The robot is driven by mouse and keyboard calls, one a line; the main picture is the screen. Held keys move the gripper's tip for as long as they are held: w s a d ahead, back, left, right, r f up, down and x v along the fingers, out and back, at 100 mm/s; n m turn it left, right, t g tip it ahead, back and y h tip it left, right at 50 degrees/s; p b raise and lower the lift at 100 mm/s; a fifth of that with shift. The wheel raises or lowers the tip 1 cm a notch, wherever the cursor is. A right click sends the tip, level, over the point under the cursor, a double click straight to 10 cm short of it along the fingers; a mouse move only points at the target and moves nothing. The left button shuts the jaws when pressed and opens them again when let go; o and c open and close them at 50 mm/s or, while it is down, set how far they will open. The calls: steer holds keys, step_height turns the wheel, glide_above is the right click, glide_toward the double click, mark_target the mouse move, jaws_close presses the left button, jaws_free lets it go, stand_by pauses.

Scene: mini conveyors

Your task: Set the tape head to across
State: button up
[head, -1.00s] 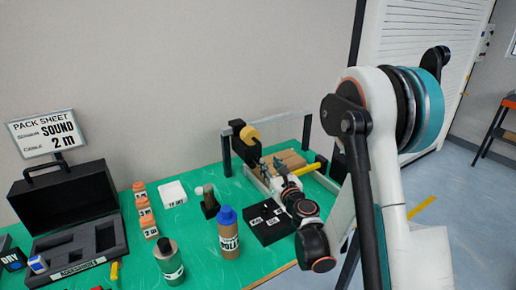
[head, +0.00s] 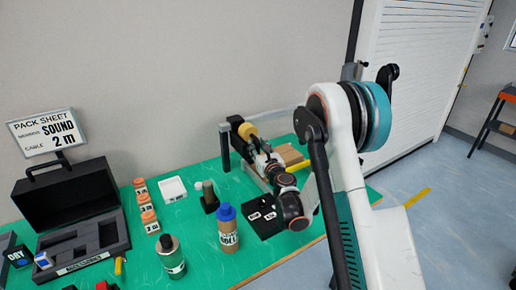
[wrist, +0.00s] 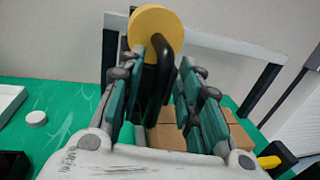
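The tape head is a yellow tape roll (head: 247,130) on a black body (head: 236,124), mounted on a frame above the mini conveyor. In the wrist view, the yellow roll (wrist: 156,29) stands at top centre, with a black bent lever (wrist: 157,72) hanging in front of it. My gripper (wrist: 172,72) is open, its teal-padded fingers on either side of the lever. The lever is closer to the left finger; I cannot tell whether they touch. In the head view, my gripper (head: 263,160) is at the tape head, and my arm hides much of the conveyor.
A brown carton (head: 291,154) lies under the frame, and also shows in the wrist view (wrist: 165,138). A frame post (head: 224,148) stands left of my gripper. A black tray (head: 262,220), a blue-capped bottle (head: 227,232) and a dark bottle (head: 208,198) stand nearby on the green table.

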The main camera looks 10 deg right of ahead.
jaws_close()
steer(key=w+d+b, duration=0.1)
steer(key=w+d, duration=0.3)
steer(key=d, duration=1)
steer(key=w+d+b, duration=0.1)
steer(key=w+d, duration=0.4)
steer(key=d, duration=0.9)
steer(key=shift+b, duration=0.3)
steer(key=shift+w, duration=0.1)
